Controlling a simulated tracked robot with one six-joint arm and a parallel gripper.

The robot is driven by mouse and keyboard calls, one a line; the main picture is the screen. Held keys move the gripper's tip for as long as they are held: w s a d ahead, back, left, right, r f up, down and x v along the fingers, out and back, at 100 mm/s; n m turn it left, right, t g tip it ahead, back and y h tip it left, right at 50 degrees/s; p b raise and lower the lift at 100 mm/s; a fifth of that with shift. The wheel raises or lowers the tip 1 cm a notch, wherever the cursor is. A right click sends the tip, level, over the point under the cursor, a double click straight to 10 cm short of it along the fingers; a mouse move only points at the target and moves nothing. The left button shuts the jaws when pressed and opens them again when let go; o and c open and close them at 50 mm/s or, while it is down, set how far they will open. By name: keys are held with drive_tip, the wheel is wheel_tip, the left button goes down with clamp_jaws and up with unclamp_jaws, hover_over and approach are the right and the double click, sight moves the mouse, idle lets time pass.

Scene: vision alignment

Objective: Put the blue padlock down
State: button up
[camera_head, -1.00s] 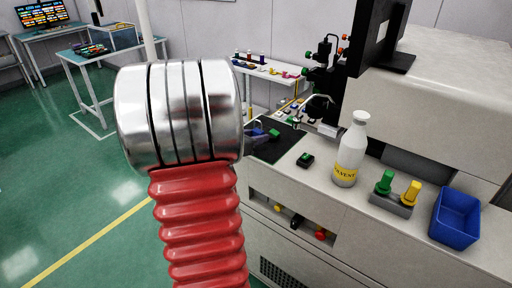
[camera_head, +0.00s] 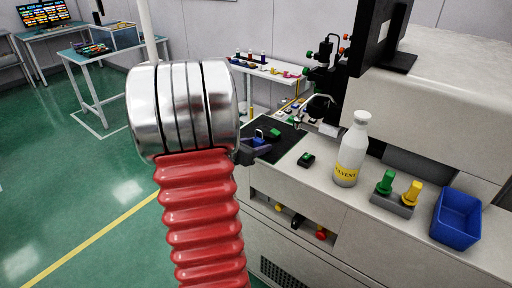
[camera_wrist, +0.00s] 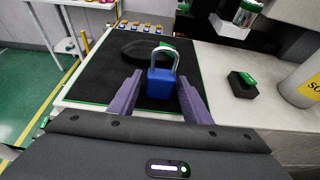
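The blue padlock (camera_wrist: 160,84) has a silver shackle and stands upright on a black mat (camera_wrist: 90,80) with a green edge. In the head view the padlock (camera_head: 260,138) shows just right of my gripper (camera_head: 252,147), which my red arm partly hides. In the wrist view my gripper (camera_wrist: 159,78) has its two purple-grey fingers apart, one on each side of the padlock. A gap shows between each finger and the padlock's body. The padlock appears to rest on the mat.
Behind the padlock lies a dark round thing (camera_wrist: 143,48) with a green part beside it. A small black box with a green top (camera_head: 306,159), a solvent bottle (camera_head: 350,150), green and yellow knobs (camera_head: 397,190) and a blue bin (camera_head: 457,218) stand to the right.

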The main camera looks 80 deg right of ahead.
drive_tip(key=shift+o, duration=0.5)
drive_tip(key=shift+r, duration=0.15)
drive_tip(key=v, duration=1.2)
drive_tip(key=shift+s, duration=0.15)
drive_tip(key=shift+a, duration=0.1)
